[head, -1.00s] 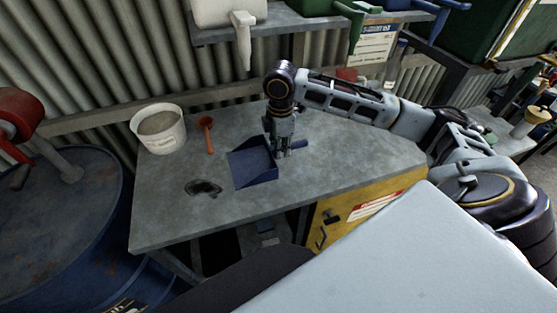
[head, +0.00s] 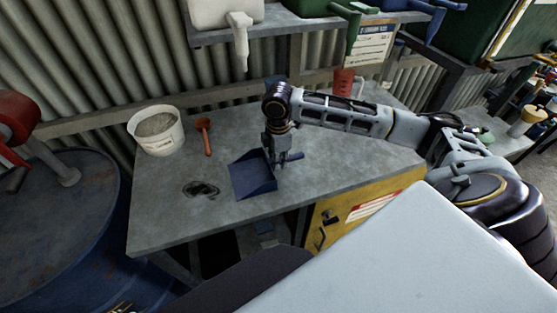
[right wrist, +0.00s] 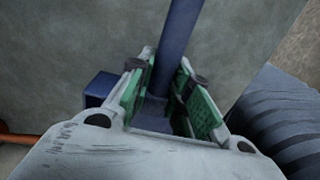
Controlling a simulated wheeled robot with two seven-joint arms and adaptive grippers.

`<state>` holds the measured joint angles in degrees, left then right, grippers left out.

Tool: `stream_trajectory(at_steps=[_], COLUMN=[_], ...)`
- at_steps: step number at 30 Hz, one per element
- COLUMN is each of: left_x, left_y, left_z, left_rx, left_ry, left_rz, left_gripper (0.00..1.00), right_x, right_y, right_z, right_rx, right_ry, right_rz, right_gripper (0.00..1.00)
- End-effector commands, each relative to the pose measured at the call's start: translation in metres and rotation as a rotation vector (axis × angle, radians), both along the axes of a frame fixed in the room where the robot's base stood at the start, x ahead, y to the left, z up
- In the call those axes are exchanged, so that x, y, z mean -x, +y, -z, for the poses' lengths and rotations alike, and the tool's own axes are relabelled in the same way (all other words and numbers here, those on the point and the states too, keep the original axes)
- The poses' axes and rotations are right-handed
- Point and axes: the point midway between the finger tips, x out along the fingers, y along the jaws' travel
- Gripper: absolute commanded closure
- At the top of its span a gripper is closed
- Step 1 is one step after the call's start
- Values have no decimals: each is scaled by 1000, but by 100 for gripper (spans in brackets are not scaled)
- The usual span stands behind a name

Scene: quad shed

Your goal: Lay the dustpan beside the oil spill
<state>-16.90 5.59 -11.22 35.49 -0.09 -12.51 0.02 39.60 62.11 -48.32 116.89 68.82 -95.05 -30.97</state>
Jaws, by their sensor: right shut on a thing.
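The blue dustpan (head: 252,178) is on or just above the grey workbench; I cannot tell if it touches. Its pan faces left, close to the right of the dark oil spill (head: 202,189), with a strip of bare bench between. My right gripper (head: 282,162) points down at the dustpan's handle. In the right wrist view, the green-padded fingers (right wrist: 172,100) are shut around the blue handle (right wrist: 180,40). The gripper partly hides the handle in the head view. My left gripper is not in view.
A white bucket (head: 157,132) and an orange scoop (head: 205,138) stand and lie behind the spill on the workbench (head: 165,215). A red cup (head: 344,82) is at the back. A blue drum (head: 55,220) stands left. The front left of the bench is clear.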

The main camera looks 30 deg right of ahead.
Motion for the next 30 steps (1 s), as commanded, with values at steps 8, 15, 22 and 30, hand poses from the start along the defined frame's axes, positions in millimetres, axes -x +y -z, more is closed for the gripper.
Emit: stream_trajectory(at_steps=[8, 15, 22, 30], left_x=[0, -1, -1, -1], left_y=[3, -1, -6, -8], left_z=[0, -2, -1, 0], left_rx=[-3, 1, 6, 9], left_ry=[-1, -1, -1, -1], left_rz=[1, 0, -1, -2], left_gripper=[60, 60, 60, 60], right_x=[0, 0, 0, 0], right_y=[0, 0, 0, 0], right_z=[0, 2, 2, 1], right_rx=[-1, 0, 0, 0], right_ry=[0, 0, 0, -1], right_rz=[0, 0, 0, 0], right_gripper=[100, 68, 59, 59])
